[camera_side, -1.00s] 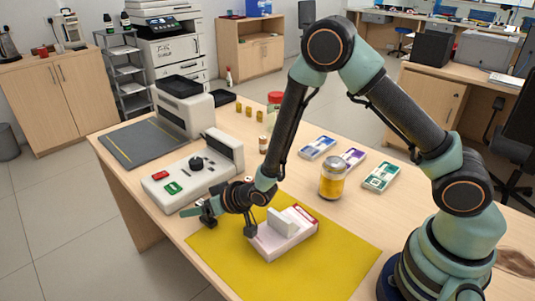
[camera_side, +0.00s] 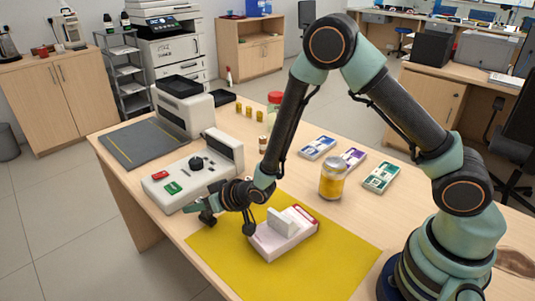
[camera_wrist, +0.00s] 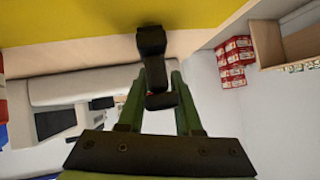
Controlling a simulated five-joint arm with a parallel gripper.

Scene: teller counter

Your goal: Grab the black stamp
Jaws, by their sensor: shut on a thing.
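The black stamp (camera_side: 207,218) stands at the front left edge of the counter, just past the corner of the yellow mat. In the wrist view it shows as a dark upright shape (camera_wrist: 151,42) between the tips of two green fingers. My gripper (camera_side: 205,207) is low over the counter and shut on the stamp's upper part. In the side view the fingers hide some of the stamp. I cannot tell whether its base still touches the counter.
A white device (camera_side: 195,170) with red and green buttons stands close behind my gripper. A pale box with red edging (camera_side: 288,243) lies on the yellow mat (camera_side: 325,265). A yellow-labelled jar (camera_side: 332,180) and several coloured packs stand farther right. The mat's front is clear.

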